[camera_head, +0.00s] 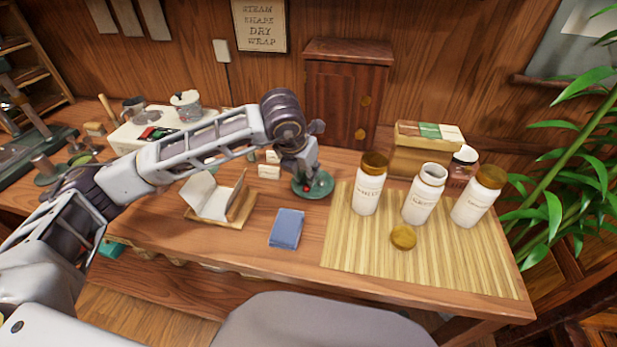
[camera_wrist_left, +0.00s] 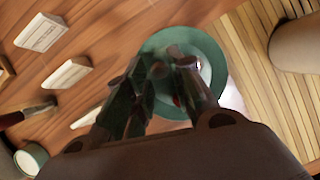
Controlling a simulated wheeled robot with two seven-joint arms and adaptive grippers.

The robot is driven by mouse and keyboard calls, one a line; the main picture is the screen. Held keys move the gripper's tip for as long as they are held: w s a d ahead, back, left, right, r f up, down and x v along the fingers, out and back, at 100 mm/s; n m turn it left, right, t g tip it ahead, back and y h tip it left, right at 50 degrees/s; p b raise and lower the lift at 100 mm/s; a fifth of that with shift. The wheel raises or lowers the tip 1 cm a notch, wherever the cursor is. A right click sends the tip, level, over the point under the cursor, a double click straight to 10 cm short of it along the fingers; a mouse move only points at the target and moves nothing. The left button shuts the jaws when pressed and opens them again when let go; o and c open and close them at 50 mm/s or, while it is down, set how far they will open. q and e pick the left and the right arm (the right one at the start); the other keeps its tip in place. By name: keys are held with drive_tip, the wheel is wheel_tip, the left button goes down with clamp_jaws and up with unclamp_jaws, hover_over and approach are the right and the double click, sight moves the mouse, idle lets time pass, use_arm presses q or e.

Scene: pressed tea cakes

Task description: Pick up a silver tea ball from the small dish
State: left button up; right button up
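The small green dish (camera_head: 323,187) stands on the table left of the bamboo mat. In the left wrist view the dish (camera_wrist_left: 213,50) lies under and beyond my fingertips, with a pale inner patch and a bit of red. My left gripper (camera_head: 306,181) points down over the dish. In the wrist view its two fingers (camera_wrist_left: 157,72) are apart, with a gap between the tips. A small greyish round thing, possibly a silver tea ball (camera_wrist_left: 159,71), shows in that gap; I cannot tell whether the fingers touch it. My right gripper is out of view.
A blue packet (camera_head: 286,228) and an open paper wrap on a wooden board (camera_head: 238,212) lie in front of the dish. White jars (camera_head: 368,188) and a round lid (camera_head: 403,237) are on the bamboo mat (camera_head: 450,265). White labelled blocks (camera_wrist_left: 66,75) lie near the dish.

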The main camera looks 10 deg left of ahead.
use_arm(q)
drive_tip(key=shift+w+f, duration=0.1)
drive_tip(key=shift+f, duration=0.35)
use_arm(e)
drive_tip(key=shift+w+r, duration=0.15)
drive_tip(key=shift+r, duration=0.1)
use_arm(q)
drive_tip(key=shift+f, duration=0.1)
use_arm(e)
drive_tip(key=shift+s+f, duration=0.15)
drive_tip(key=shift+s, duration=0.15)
use_arm(q)
drive_tip(key=c, duration=0.3)
drive_tip(key=shift+f, duration=0.1)
drive_tip(key=shift+c, duration=0.2)
drive_tip(key=shift+r, duration=0.45)
drive_tip(key=shift+r+p, duration=0.5)
drive_tip(key=shift+r, duration=4.3)
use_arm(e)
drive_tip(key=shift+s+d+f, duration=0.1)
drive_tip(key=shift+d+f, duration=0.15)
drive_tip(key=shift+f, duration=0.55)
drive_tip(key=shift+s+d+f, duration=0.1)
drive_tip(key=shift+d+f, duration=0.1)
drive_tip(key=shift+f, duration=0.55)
